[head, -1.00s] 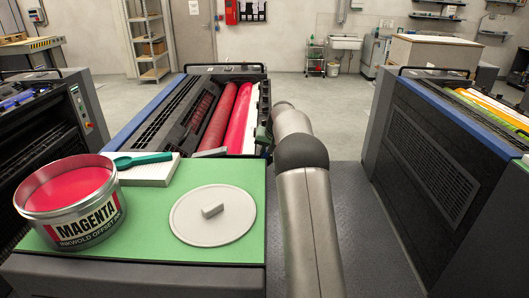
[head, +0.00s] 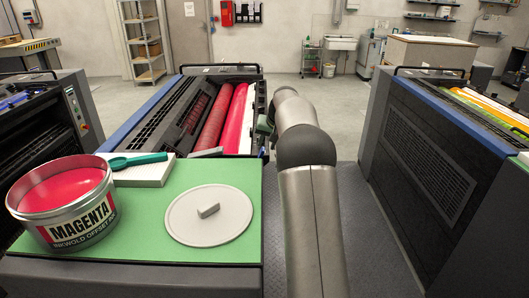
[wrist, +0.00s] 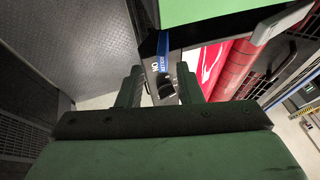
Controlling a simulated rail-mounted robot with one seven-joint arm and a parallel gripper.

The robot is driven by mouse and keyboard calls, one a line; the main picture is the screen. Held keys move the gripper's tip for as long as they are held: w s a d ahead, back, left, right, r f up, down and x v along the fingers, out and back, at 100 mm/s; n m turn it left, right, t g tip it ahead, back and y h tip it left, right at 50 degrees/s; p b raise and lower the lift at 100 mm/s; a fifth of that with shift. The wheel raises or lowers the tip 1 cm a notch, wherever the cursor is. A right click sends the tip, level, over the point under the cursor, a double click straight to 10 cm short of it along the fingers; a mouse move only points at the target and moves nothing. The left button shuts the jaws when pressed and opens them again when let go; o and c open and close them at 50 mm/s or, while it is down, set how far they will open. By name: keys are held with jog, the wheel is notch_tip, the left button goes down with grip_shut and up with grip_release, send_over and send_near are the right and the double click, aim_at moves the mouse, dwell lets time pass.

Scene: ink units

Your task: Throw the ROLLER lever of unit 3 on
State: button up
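The blue ROLLER label (wrist: 163,52) is on the side panel of the magenta unit (head: 200,120), partly readable and rotated in the wrist view. A dark lever or knob (wrist: 165,88) sits below it, beside white lettering that seems to include "ON". My gripper (wrist: 160,88) is green and open, with its two fingers apart on either side of this dark part. I cannot tell whether they touch it or which way the lever points. In the head view my gripper (head: 264,127) is mostly hidden behind my arm at the unit's right side. No unit number is readable.
A magenta ink can (head: 62,200), a green spatula (head: 138,160) on a white block and a round lid (head: 208,216) rest on the green top (head: 150,235). Another unit (head: 420,165) stands to the right, with a grey floor aisle (head: 355,210) between.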

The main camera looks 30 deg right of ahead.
jog(key=v, duration=1.1)
jog(key=shift+s+r+b, duration=0.2)
jog(key=shift+r+b, duration=0.05)
jog(key=shift+b, duration=0.1)
jog(key=shift+d, duration=0.1)
